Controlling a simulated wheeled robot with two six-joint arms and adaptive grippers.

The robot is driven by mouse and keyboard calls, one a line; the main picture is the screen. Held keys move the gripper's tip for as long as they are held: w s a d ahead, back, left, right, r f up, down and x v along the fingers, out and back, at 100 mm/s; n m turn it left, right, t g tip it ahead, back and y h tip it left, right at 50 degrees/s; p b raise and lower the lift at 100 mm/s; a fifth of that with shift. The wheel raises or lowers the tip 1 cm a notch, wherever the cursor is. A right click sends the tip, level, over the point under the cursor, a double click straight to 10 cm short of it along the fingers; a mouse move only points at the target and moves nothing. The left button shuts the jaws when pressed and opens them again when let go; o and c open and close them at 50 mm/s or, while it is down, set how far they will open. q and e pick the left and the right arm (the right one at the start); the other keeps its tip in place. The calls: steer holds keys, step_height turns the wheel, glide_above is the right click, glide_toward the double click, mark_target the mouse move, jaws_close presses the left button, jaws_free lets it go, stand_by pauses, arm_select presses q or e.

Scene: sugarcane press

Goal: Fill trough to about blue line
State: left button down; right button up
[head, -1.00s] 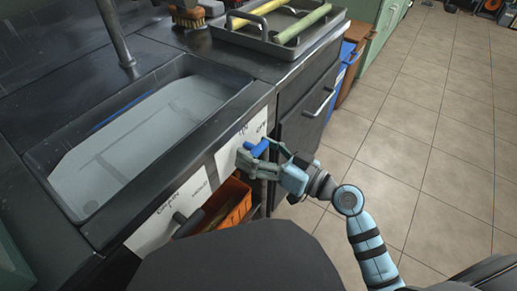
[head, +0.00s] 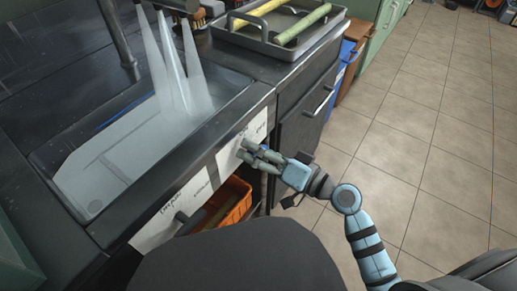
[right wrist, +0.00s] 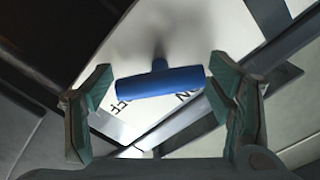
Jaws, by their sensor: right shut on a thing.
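The long metal trough (head: 245,80) is at the left in the head view. Pale streams of water (head: 176,75) fall into it, and a pale surface covers its floor. A short blue line (head: 112,122) shows on its back wall; the streams hide part of that wall. My right gripper (head: 248,150) is at the trough's front panel, shut on a blue valve handle. The handle (right wrist: 160,82) lies crosswise between the fingers in the right wrist view, before a white plate marked ON and OFF. The gripper hides it in the head view. My left gripper is not in view.
A grey tray (head: 240,40) with yellow and green stalks stands on the counter at the back. An orange crate (head: 236,205) sits below the front panel, near a dark handle (head: 187,222). A brush (head: 190,8) lies behind the trough.

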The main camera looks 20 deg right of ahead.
steer(key=shift+r, duration=0.1)
steer(key=o, duration=1.1)
steer(key=shift+w, duration=0.1)
steer(key=shift+c, duration=0.2)
steer(key=v, duration=1.2)
